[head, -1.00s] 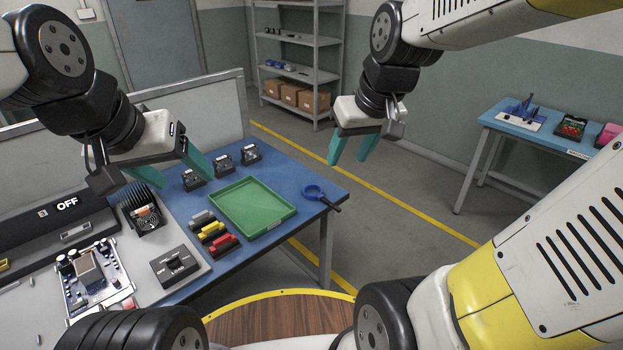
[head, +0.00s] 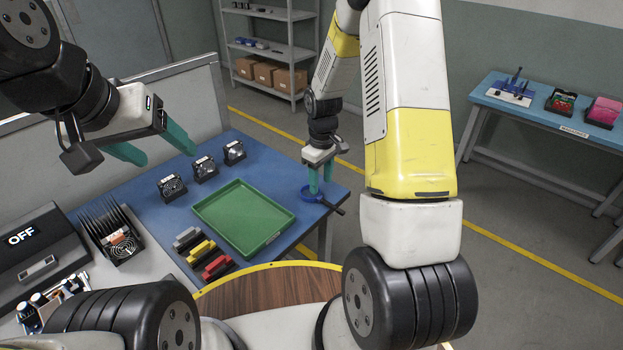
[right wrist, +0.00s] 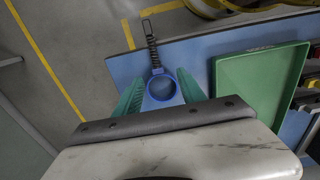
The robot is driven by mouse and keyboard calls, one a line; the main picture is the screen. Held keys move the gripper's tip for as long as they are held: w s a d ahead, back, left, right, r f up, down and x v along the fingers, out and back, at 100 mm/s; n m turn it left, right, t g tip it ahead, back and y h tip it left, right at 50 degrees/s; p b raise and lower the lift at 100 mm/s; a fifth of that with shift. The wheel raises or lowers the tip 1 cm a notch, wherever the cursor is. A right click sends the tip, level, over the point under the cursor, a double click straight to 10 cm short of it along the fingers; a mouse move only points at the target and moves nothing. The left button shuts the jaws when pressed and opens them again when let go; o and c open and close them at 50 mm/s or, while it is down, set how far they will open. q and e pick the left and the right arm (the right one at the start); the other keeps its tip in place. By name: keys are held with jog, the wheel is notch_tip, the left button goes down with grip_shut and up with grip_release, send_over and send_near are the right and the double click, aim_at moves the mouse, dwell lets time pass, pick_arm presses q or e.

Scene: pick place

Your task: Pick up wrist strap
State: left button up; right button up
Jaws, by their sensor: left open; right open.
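The wrist strap is a blue ring with a dark coiled cord. In the head view the strap (head: 312,194) lies near the right edge of the blue table, its cord end toward the edge. My right gripper (head: 320,184) points down at the ring, its green fingers open. In the right wrist view the strap (right wrist: 161,92) lies between the open fingers of the right gripper (right wrist: 161,98), with the cord running up past the fingertips. Whether the fingers touch the ring cannot be told. My left gripper (head: 160,150) is open and empty above the table's left part.
A green tray (head: 262,243) lies left of the strap. Several fans (head: 204,168) stand behind it, and grey, yellow and red parts (head: 203,252) sit at its left. A black power unit (head: 38,258) is far left. Another table (head: 545,112) stands at right.

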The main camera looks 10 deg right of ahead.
aim_at(321, 198)
jog(key=f, duration=0.6)
jog(key=shift+w+d+f, duration=0.1)
jog(key=shift+w+f, duration=0.15)
jog(key=shift+w, duration=0.1)
grip_shut()
